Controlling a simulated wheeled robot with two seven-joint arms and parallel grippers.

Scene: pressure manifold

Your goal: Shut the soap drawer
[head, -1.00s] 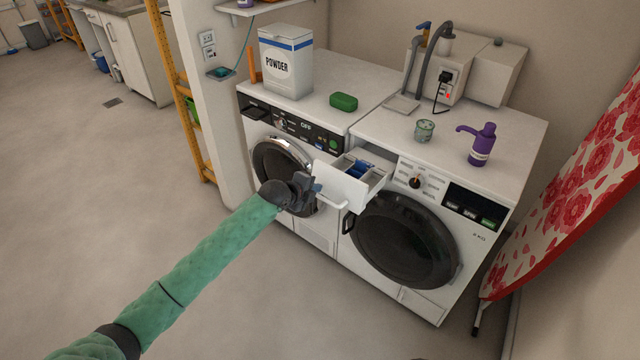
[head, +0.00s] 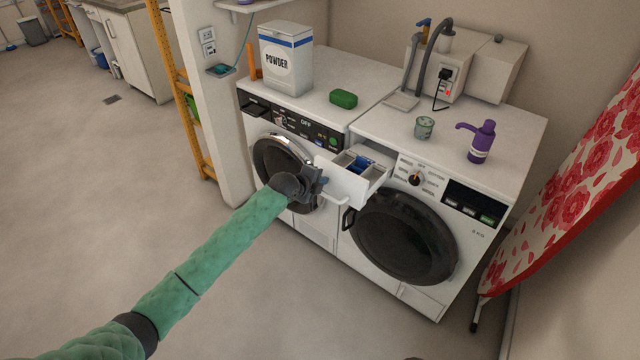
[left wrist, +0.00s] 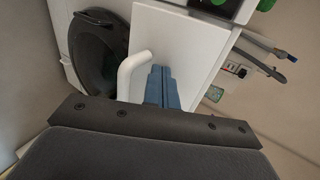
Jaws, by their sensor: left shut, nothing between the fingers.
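The soap drawer (head: 344,184) is a white box with compartments and a blue insert. It sticks out of the upper left of the right-hand washer (head: 415,222). Its white bar handle (head: 338,201) is low on its front, and it also shows in the left wrist view (left wrist: 127,74). My left gripper (head: 322,184) is at the drawer front, fingers shut and empty. In the left wrist view the blue fingers (left wrist: 161,88) point at the drawer front (left wrist: 178,38), beside the handle. Whether the tips touch is hard to tell. My right gripper is not in view.
A second machine (head: 285,180) stands to the left, with a powder box (head: 286,65) and a green soap bar (head: 343,99) on top. A tin (head: 424,128) and a purple pump bottle (head: 482,143) stand on the washer. An ironing board (head: 575,195) leans at right.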

